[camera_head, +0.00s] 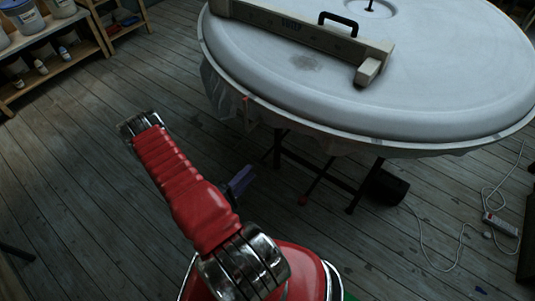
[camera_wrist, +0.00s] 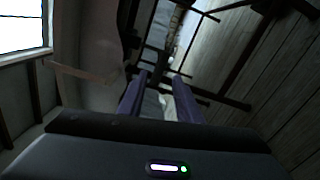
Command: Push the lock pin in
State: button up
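My gripper (camera_head: 240,181) shows as a small purple shape beyond my red arm in the head view, low in front of the round table (camera_head: 440,110). In the wrist view its two purple fingers (camera_wrist: 158,88) stand apart with a gap between them. I see nothing clearly held. I cannot make out the lock pin for certain. A small red knob (camera_head: 302,200) ends a dark rod under the table, right of my gripper and apart from it. A small reddish piece (camera_head: 246,101) shows at the table's near left edge.
A pale beam (camera_head: 300,33) with a black handle lies on the table. Dark legs (camera_head: 320,178) and a dark cylinder (camera_head: 387,187) are below it. A power strip (camera_head: 499,224) with a cable lies at right. Shelves (camera_head: 85,40) stand at upper left. The left floor is mostly clear.

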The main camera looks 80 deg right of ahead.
aim_at(268, 152)
jog(key=shift+x, duration=6.7)
grip_shut()
